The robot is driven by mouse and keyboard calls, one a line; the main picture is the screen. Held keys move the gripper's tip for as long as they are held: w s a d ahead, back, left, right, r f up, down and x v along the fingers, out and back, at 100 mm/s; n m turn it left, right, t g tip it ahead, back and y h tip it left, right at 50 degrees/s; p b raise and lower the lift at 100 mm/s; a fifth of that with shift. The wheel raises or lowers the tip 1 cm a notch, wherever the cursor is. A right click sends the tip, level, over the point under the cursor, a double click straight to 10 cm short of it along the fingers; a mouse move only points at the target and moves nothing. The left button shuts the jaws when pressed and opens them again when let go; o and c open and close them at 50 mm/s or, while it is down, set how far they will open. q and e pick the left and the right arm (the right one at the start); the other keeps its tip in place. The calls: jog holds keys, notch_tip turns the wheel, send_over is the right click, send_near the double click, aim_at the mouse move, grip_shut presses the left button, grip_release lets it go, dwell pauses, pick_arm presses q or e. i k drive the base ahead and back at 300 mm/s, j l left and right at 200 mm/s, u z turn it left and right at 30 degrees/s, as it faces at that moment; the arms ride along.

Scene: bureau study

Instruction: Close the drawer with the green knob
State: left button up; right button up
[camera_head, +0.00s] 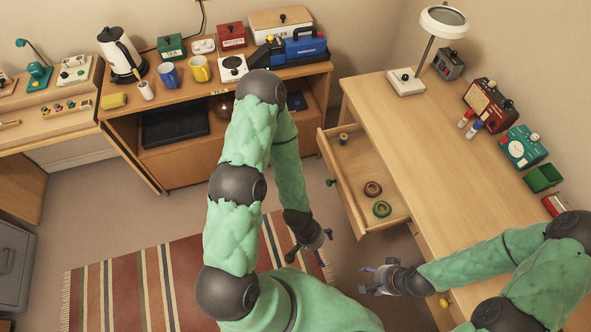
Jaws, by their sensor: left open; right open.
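The drawer (344,195) with the green knob (331,182) is pulled out from the left side of the wooden desk (437,165). Inside it lie a small spool (343,138), a brown ring (372,188) and a green ring (382,208). My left gripper (311,247) is open and empty, in front of the drawer and below the green knob in the picture, apart from it. My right gripper (370,280) is open and empty, below the drawer's near corner in the picture, close to the desk's front.
A yellow knob (444,302) shows on the desk front beside my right arm. A lamp (407,82), a red radio (488,103) and several small items stand on the desk. A sideboard (185,173) stands at the back. The floor around the striped rug (150,285) is clear.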

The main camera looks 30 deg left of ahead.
aim_at(353, 165)
jog(key=u, duration=0.55)
jog(key=j+z, duration=0.2)
jog(key=z, duration=0.2)
jog(key=j+z, duration=0.25)
jog(key=z, duration=0.2)
jog(key=j+z, duration=0.25)
jog(key=z, duration=0.15)
